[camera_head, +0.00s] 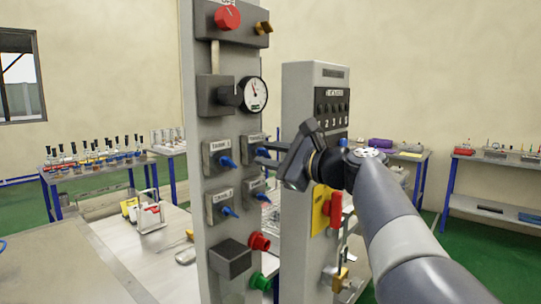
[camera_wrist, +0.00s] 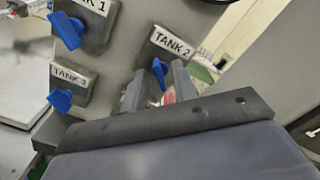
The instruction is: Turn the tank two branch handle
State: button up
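The tank two branch handle (camera_head: 261,151) is a blue lever on a grey valve block at the upper right of the panel's branch valves. In the wrist view, the blue handle (camera_wrist: 159,70) sits below the label "TANK 2" and points downward. My gripper (camera_head: 262,156) reaches it from the right. In the wrist view, the two fingers of my gripper (camera_wrist: 158,80) stand apart, with the handle showing in the gap between their tips. Whether they touch it cannot be told. The handle's lower end is partly hidden.
Tank 1's blue handle (camera_wrist: 68,31) and tank 3's blue handle (camera_wrist: 61,100) are to the left. A pressure gauge (camera_head: 253,94) is just above. Red (camera_head: 260,241) and green (camera_head: 260,281) fittings are below. A second grey panel (camera_head: 300,85) stands close on the right.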

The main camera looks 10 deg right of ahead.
jog(key=b+v, duration=0.1)
jog(key=v, duration=0.9)
jog(key=shift+s+d, duration=0.25)
jog(key=shift+s, duration=0.05)
jog(key=p+x, duration=0.1)
jog(key=x, duration=1)
jog(key=shift+s, duration=0.1)
